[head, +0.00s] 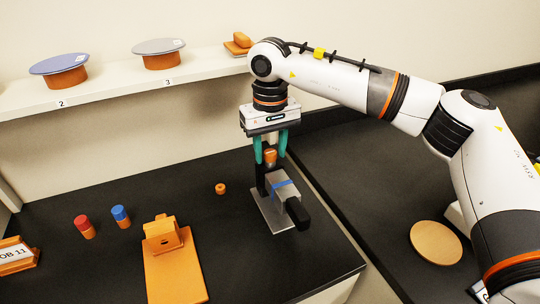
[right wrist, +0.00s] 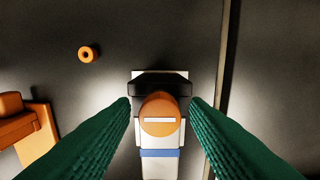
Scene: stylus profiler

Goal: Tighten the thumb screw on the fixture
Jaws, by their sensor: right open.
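The fixture (head: 270,209) stands on the black bench, with a pale base plate, a black upright and a grey block with a blue band. The orange thumb screw (head: 270,156) sits on top of the upright. In the right wrist view the thumb screw (right wrist: 160,116) shows from above as a round orange head with a white line running across it. My right gripper (head: 271,160) points down over the fixture. Its green fingers are open, one on each side of the screw head, with gaps visible in the right wrist view (right wrist: 160,104). My left gripper is not in view.
A small orange ring (head: 221,188) lies left of the fixture. Red-topped (head: 84,226) and blue-topped (head: 121,216) cylinders and an orange stand (head: 174,270) are farther left. A shelf (head: 120,92) holds discs on orange bases. A round wooden disc (head: 436,243) lies at right.

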